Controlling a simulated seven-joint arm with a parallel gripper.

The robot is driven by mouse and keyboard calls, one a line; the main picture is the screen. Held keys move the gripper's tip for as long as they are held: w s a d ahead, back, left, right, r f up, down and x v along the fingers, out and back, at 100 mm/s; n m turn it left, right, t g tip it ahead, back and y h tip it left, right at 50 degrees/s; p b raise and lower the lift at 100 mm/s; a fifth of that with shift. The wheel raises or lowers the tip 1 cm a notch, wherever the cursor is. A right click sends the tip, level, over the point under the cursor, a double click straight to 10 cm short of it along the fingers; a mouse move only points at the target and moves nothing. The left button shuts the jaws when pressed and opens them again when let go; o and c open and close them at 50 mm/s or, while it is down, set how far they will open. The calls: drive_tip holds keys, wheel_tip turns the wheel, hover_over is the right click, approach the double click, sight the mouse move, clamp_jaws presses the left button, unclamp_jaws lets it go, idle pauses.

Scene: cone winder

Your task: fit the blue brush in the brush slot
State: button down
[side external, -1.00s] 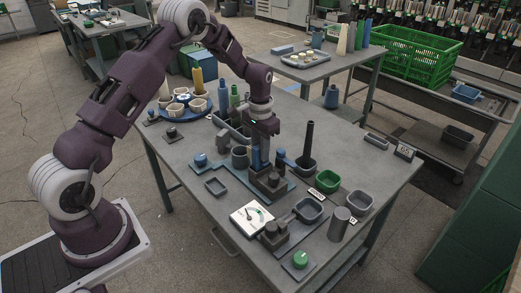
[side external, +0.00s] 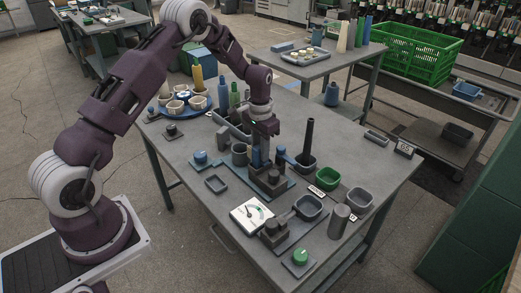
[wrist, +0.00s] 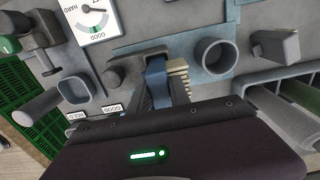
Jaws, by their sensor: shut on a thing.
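My gripper (side external: 263,147) points down over the middle of the table, shut on the blue brush. The blue brush (wrist: 157,82) shows between my fingers in the wrist view, with a pale ridged part beside it. Its lower end is by a dark grey block (side external: 271,181) on a blue-grey base plate; the block also shows in the wrist view (wrist: 124,66). I take this block to hold the brush slot, but its opening is hidden. I cannot tell whether the brush is inside it or just above.
A grey cup (side external: 240,156) stands left of my gripper and a dark upright rod (side external: 308,140) to the right. A blue turntable with cups (side external: 187,112) is at the back left.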

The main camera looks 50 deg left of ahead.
drive_tip(key=shift+f, duration=0.2)
drive_tip(key=c, duration=0.7)
unclamp_jaws()
drive_tip(key=shift+o, duration=0.2)
drive_tip(key=shift+r, duration=0.1)
drive_tip(key=shift+r, duration=3.95)
